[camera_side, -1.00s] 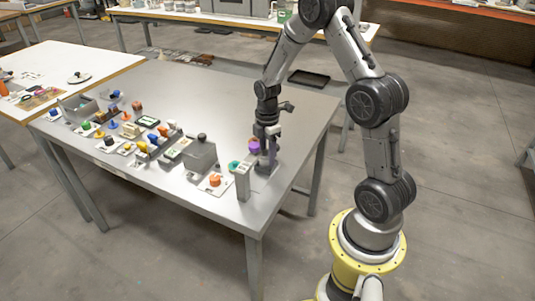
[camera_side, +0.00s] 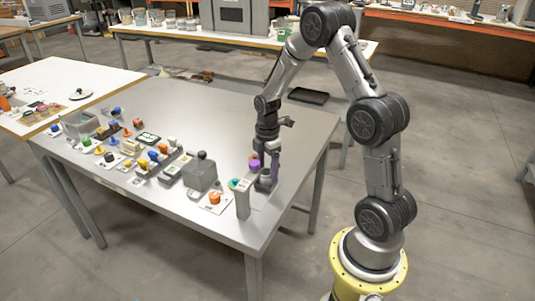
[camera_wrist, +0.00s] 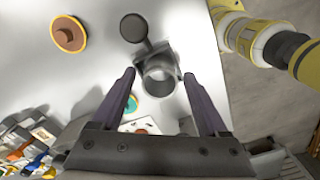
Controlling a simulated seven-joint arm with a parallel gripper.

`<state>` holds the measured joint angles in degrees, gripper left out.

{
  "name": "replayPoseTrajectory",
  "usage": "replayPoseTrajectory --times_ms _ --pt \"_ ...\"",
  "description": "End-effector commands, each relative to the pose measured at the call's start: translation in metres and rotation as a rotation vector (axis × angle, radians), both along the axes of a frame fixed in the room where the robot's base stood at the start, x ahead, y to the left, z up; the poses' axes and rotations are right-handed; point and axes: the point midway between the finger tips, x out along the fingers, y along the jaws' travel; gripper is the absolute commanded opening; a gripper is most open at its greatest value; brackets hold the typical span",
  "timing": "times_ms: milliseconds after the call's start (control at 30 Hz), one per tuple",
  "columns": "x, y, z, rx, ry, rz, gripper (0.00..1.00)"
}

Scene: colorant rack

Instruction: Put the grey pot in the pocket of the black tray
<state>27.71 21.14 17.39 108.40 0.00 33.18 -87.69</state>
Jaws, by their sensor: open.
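A grey hollow cylinder (camera_wrist: 159,82), which looks like the grey pot, stands on the table between my gripper's fingers in the wrist view. Its open mouth faces the camera, and a dark round knob (camera_wrist: 133,28) is just beyond it. In the side view the pot (camera_side: 266,179) is small, close under my gripper (camera_side: 266,166), near the table's right front corner. My gripper (camera_wrist: 163,88) is open, with dark purple-grey fingers on either side of the pot; I cannot tell whether they touch it. A flat black tray (camera_side: 308,96) lies beyond the table's far edge; its pocket is not discernible.
A grey box (camera_side: 200,176) and several coloured knobs and small trays crowd the table's left front. The table's back half (camera_side: 200,105) is clear.

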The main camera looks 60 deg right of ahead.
Motion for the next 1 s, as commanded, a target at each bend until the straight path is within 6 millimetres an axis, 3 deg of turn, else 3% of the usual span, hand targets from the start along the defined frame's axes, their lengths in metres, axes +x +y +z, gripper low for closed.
replayPoseTrajectory --times_ms 400,700,867,1000 --pt "0.001 -0.001 0.083 -0.004 -0.006 0.000 0.77" --pt "0.000 0.003 0.114 -0.004 -0.009 -0.009 0.77" --pt "-0.011 0.033 0.147 -0.026 -0.068 -0.121 0.77" --pt "-0.039 0.079 0.187 -0.029 -0.168 -0.317 0.77"
